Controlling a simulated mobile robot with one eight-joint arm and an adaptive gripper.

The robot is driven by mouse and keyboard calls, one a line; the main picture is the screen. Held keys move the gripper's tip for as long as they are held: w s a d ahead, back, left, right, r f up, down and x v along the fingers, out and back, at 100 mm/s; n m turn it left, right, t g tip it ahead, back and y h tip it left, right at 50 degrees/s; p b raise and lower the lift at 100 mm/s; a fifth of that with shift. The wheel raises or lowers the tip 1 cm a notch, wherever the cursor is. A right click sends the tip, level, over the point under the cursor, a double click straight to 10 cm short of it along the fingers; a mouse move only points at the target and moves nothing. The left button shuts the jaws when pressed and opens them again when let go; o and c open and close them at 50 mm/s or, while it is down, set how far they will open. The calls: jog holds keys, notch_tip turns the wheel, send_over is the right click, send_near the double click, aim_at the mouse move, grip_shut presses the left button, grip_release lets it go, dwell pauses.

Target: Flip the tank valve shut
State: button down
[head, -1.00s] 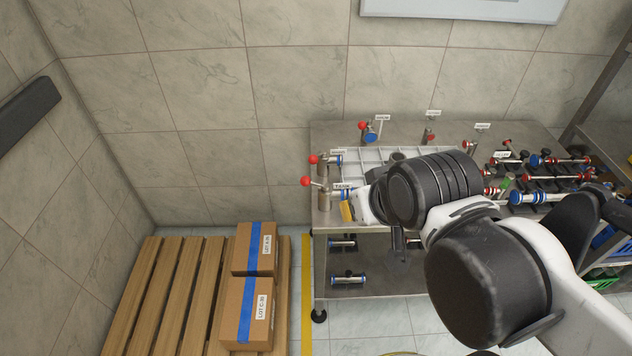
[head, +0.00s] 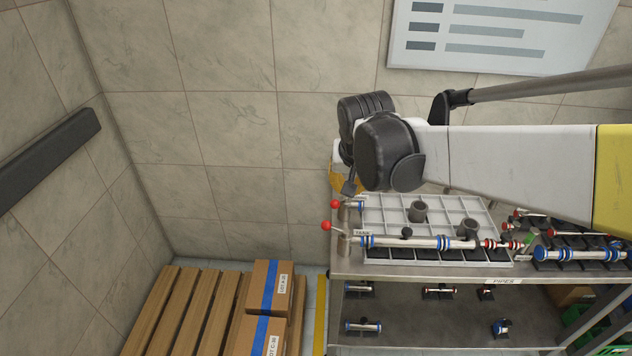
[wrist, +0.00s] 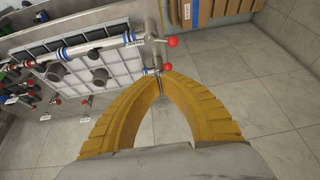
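The tank valve (head: 344,243) is at the table's front left corner, beside the TANK label (head: 362,232). Its lever ends in a red ball (head: 326,225) that sticks out to the left past the table edge. In the wrist view the ball (wrist: 172,42) lies beyond my fingertips. A second red-balled valve (head: 335,203) stands just behind; its ball (wrist: 167,67) appears close to my fingertips in the wrist view. My gripper (wrist: 161,82) has its yellow fingertips together with nothing between them. In the head view my gripper (head: 345,182) is above the table's left edge, partly hidden by my wrist.
A pipe (head: 420,242) runs right from the tank valve along the front of a white grid tray (head: 385,212). More pipes (head: 575,254) lie at the right. Cartons (head: 262,290) stand on a wooden pallet (head: 180,310) left of the table. The floor between is narrow.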

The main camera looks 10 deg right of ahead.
jog(key=m+g, duration=0.1)
jog(key=m, duration=0.1)
send_near(333, 205)
notch_tip(333, 205, up, 2)
jog(key=shift+s+a+h+p, duration=0.25)
jog(key=shift+a+h+p, duration=0.05)
jog(key=shift+p, duration=0.15)
jog(key=b+x, duration=0.3)
jog(key=x, duration=0.6)
jog(key=shift+f+b, duration=0.25)
jog(key=shift+b, duration=0.15)
jog(key=s, duration=0.1)
jog(key=s+a+f+b, duration=0.1)
jog(key=s, duration=0.1)
jog(key=shift+s+a+f, duration=0.1)
jog(key=shift+s+a, duration=0.15)
